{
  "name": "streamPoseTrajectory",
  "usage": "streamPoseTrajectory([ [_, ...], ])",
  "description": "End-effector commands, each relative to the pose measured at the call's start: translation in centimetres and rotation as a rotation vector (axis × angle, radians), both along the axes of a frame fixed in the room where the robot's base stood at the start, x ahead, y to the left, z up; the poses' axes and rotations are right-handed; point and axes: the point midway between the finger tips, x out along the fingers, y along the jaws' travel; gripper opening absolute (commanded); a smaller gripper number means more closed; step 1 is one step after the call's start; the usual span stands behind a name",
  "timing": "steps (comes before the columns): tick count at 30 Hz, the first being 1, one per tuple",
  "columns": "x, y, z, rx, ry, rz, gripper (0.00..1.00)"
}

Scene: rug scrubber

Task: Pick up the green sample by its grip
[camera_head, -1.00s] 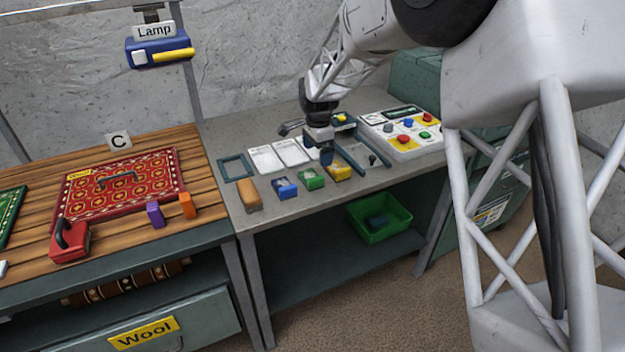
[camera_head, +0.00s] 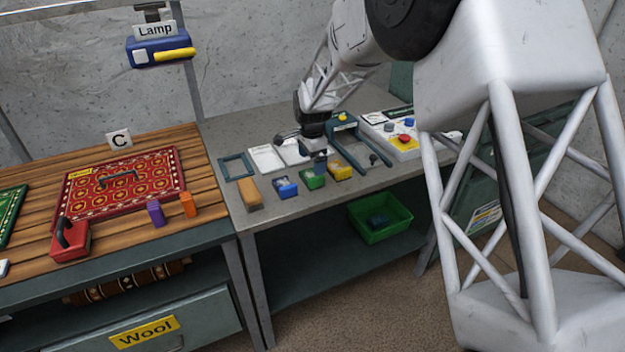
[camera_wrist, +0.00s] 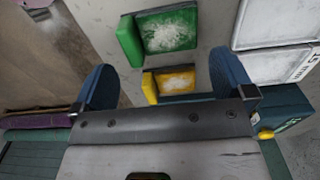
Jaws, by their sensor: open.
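The green sample (camera_head: 312,180) lies on the grey bench between the blue sample (camera_head: 285,187) and the yellow sample (camera_head: 340,171). In the wrist view the green sample (camera_wrist: 170,32) has a pale fuzzy top, with its raised green grip (camera_wrist: 130,41) along the left side. My gripper (camera_head: 319,163) is above the bench, over or just behind the green sample. In the wrist view my gripper (camera_wrist: 163,62) is open and empty. The green sample appears beyond the fingertips, and the yellow sample (camera_wrist: 175,82) appears between the two blue fingers. Nothing touches the green grip visibly.
White cards (camera_head: 267,158) and an empty frame (camera_head: 236,167) lie behind the samples. A tan block (camera_head: 249,195) is at left. A dark U-shaped fixture (camera_head: 368,158) and a button panel (camera_head: 402,140) stand to the right. A green bin (camera_head: 381,220) sits below.

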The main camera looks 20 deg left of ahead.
Motion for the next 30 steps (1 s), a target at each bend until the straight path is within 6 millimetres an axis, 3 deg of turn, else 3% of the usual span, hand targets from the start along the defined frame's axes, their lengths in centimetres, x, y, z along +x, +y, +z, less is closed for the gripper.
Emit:
streamPoseTrajectory([
  [11,0.0,0.0,-0.2,0.001,-0.001,0.000,1.00],
  [24,0.0,0.1,-4.4,-0.001,0.001,0.000,1.00],
  [30,0.0,0.2,-5.2,0.001,-0.001,0.000,1.00],
])
